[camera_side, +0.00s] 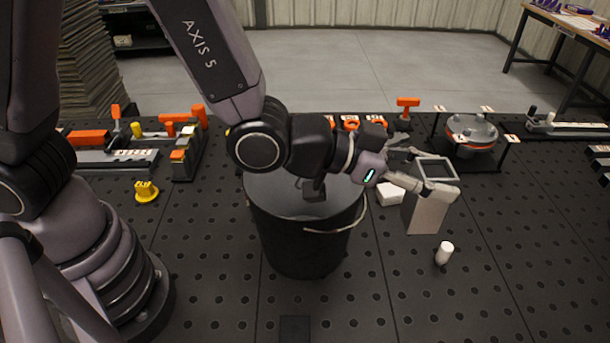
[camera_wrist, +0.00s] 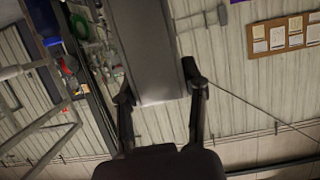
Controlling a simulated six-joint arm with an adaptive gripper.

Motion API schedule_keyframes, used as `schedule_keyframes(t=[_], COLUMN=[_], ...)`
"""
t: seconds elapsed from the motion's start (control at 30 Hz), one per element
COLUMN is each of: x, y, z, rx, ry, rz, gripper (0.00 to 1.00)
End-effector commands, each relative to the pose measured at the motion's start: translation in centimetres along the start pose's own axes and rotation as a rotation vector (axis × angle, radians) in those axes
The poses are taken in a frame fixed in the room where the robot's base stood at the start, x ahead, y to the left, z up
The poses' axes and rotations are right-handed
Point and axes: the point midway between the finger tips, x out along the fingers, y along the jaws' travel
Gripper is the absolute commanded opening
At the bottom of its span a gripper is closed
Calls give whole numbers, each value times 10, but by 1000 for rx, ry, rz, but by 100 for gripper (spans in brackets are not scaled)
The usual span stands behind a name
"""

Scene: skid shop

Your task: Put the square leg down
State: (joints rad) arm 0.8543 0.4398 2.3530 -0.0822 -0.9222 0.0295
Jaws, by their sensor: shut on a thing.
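In the wrist view the leg (camera_wrist: 150,50) fills the upper middle, between the two fingertips of my gripper (camera_wrist: 160,92). I cannot tell whether its lower end touches the table.
A black bucket (camera_side: 300,235) with a wire handle stands under my wrist. A white cylinder (camera_side: 444,253) stands close to the leg, and a white block (camera_side: 390,194) lies behind it. A round grey and orange part (camera_side: 470,135) is at the back. The front right table (camera_side: 500,290) is clear.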

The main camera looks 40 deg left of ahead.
Motion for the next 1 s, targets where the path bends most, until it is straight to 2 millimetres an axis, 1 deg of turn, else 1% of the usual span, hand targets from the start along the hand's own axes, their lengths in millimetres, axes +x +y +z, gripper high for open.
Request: schedule_keyframes(t=[0.03,0.17,0.2,0.37,0.47,0.57,0.67,0.7,0.77,0.8,0.87,0.9,0.97,1.0], x=[-3,-9,-7,-4,-4,-6,-13,-17,-26,-33,-46,-55,-71,-83], y=[0,0,-10,-45,-74,-110,-155,-175,-208,-230,-262,-283,-314,-333], z=[-10,-30,-27,-26,-26,-26,-24,-23,-20,-18,-14,-11,-6,-3], rx=[0,-1,-7,-28,-46,-67,-96,-109,-129,-143,-164,-178,-200,-213], ry=[7,8,3,3,3,5,5,5,6,6,6,6,6,7], rz=[0,0,-22,-97,-156,-233,-328,-372,-442,-491,-563,-611,-682,-728], gripper=[2,2,2,2,2,2,2,2,2,2,2,2,2,2])
